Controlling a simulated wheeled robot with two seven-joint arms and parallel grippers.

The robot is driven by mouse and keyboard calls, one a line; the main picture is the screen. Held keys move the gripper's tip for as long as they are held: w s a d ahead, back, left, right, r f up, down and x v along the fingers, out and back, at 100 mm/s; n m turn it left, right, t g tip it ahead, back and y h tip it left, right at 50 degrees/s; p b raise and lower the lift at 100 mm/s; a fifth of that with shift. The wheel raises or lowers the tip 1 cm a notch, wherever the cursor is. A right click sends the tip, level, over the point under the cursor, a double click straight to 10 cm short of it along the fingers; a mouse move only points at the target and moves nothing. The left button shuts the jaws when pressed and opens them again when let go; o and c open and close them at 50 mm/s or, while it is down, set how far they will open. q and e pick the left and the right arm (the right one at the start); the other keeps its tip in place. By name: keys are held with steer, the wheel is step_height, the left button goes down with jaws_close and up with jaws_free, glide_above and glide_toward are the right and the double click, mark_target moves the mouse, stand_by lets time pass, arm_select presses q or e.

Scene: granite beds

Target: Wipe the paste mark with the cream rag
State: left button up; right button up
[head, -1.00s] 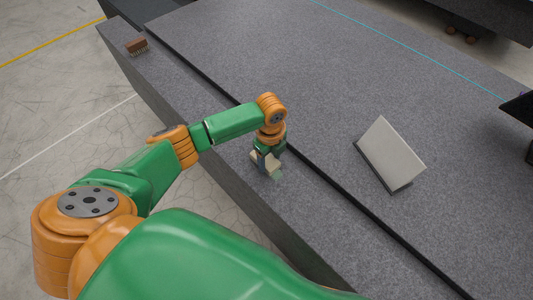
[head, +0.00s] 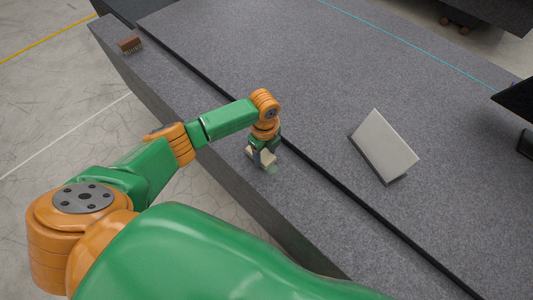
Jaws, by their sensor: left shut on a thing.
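My left gripper (head: 262,152) points down over the near ledge of the granite bed (head: 330,235), close to the dark groove. It is shut on the cream rag (head: 268,158), which is low at the granite surface; I cannot tell how firmly it touches. A small pale greenish patch, the paste mark (head: 272,169), shows just beside the rag's lower edge, partly hidden by the rag and gripper. My right gripper is not in view.
A brown brush (head: 130,44) lies at the ledge's far left end. A pale grey slab (head: 384,145) stands tilted on the bed right of the groove. A dark object (head: 515,105) is at the right edge. The ledge between brush and gripper is clear.

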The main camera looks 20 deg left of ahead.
arm_select(q)
steer(key=shift+w+a+f, duration=0.1)
steer(key=shift+a+f, duration=0.05)
steer(key=shift+a, duration=0.25)
steer(key=shift+d+r+p, duration=0.2)
steer(key=shift+d+p, duration=0.15)
steer(key=shift+s+d+p, duration=0.4)
steer(key=shift+d, duration=0.2)
steer(key=shift+f, duration=0.1)
steer(key=shift+w+a, duration=0.15)
steer(key=shift+a, duration=0.1)
steer(key=shift+w+a, duration=0.35)
steer(key=shift+a, duration=0.45)
steer(key=shift+r, duration=0.2)
